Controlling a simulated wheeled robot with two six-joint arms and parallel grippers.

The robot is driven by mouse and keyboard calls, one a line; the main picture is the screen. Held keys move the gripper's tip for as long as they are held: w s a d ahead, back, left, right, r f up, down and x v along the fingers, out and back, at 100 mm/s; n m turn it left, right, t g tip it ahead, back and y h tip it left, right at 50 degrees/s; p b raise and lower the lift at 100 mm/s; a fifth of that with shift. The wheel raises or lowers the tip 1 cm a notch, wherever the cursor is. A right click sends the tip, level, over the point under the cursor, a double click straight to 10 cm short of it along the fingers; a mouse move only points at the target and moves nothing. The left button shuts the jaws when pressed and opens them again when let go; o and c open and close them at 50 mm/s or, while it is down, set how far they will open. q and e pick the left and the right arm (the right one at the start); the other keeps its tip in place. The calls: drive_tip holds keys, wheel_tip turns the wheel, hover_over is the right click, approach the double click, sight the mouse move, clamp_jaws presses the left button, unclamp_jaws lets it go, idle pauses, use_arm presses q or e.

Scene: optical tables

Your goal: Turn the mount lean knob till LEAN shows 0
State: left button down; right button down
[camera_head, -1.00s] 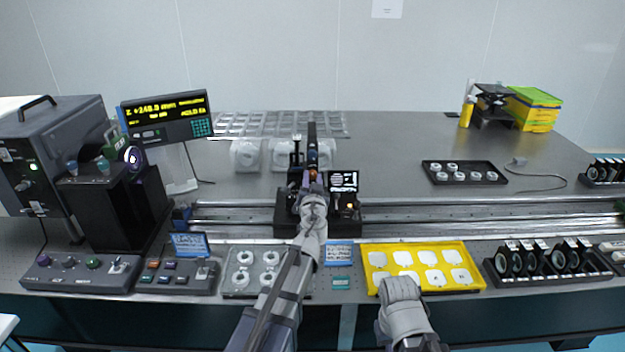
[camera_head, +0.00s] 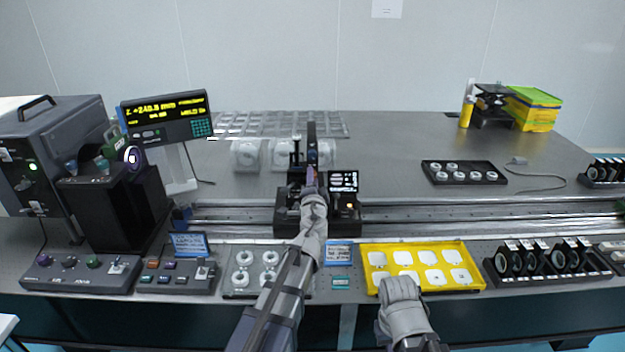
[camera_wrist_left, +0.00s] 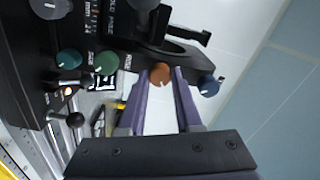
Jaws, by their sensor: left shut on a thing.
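The black mount (camera_head: 290,216) stands on the rails in the middle of the table. My left gripper (camera_head: 310,182) reaches to it from the front, and its arm hides part of the mount. In the left wrist view, my left gripper (camera_wrist_left: 161,76) is shut on an orange-brown knob (camera_wrist_left: 160,73) with a pale pointer mark. A blue knob (camera_wrist_left: 208,85), a green knob (camera_wrist_left: 107,63) and a teal knob (camera_wrist_left: 69,59) sit nearby. A small black panel with white marks (camera_head: 344,181) stands right of the mount; no LEAN value is legible.
A readout (camera_head: 168,115) with yellow text stands at the back left, its small lines unreadable. A yellow tray (camera_head: 368,283) lies front right of the mount.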

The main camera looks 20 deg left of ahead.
use_arm(q)
drive_tip(key=shift+s+f+m, duration=0.1)
drive_tip(key=shift+m, duration=8.9)
drive_tip(key=c, duration=0.6)
unclamp_jaws()
drive_tip(key=v, duration=0.7)
drive_tip(key=shift+s, duration=0.35)
